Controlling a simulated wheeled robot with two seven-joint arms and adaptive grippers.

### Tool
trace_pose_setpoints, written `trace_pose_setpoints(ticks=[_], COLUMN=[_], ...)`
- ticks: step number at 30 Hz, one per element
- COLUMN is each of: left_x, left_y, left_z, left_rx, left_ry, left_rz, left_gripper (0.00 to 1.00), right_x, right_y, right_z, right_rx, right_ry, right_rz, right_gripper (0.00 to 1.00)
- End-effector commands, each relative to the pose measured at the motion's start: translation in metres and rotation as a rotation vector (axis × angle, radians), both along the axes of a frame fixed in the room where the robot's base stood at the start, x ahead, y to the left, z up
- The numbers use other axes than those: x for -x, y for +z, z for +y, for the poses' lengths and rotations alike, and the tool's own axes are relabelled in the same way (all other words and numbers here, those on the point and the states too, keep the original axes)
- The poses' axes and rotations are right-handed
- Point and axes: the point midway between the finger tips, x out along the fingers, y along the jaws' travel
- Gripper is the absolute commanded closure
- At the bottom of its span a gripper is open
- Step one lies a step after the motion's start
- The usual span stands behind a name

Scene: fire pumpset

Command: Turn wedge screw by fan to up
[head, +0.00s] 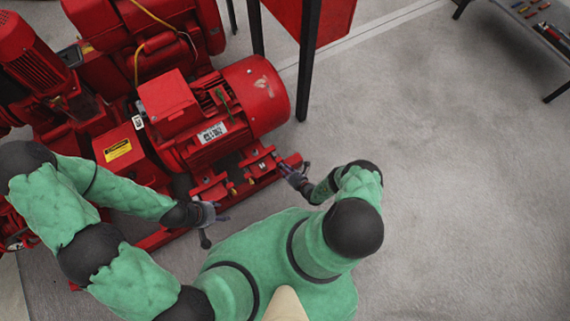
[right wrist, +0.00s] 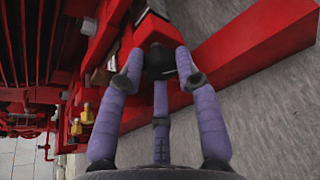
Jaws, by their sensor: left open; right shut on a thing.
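The red motor (head: 215,120) sits on a red base frame, with its round fan end (head: 262,92) toward the right. My right gripper (head: 292,170) is at the frame's corner by the fan end. In the right wrist view its purple-grey fingers (right wrist: 158,72) are closed around a dark, blunt piece, the wedge screw (right wrist: 158,58), at the red bracket. The fingers hide much of the screw, so its exact angle cannot be told. My left gripper (head: 217,211) is open and empty in front of the frame's near side, apart from the motor foot.
Yellow-tipped fittings (right wrist: 88,112) stand beside the bracket in the right wrist view. A red rail (right wrist: 255,60) runs to the upper right there. A dark post (head: 307,60) stands behind the fan end. The grey floor (head: 450,190) at right is clear.

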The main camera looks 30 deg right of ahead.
Motion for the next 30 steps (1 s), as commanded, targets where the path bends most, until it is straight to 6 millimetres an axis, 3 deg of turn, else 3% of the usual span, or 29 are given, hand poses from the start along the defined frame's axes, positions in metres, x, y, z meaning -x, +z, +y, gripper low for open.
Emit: trace_pose_setpoints(ticks=[11,12,14,25,30], left_x=[0.0,0.0,0.0,0.0,0.0], left_y=[-0.001,-0.001,-0.001,0.0,0.0], left_z=[0.0,0.0,0.0,0.0,0.0], left_rx=[0.0,0.0,0.0,0.0,0.0], left_ry=[0.0,0.0,0.0,0.0,0.0], left_rz=[0.0,0.0,0.0,0.0,0.0], left_gripper=[0.48,0.48,0.48,0.48,0.48], right_x=[0.002,0.002,0.003,0.003,0.015], right_y=[-0.004,-0.004,-0.004,-0.002,0.003], right_z=[-0.005,-0.005,-0.005,-0.002,-0.006], right_rx=[-0.004,-0.004,-0.003,-0.004,-0.004], right_ry=[-0.012,-0.012,-0.012,-0.004,-0.006], right_rz=[0.014,0.014,0.015,0.009,0.009], right_gripper=[0.99,0.64,0.47,0.45,0.45])
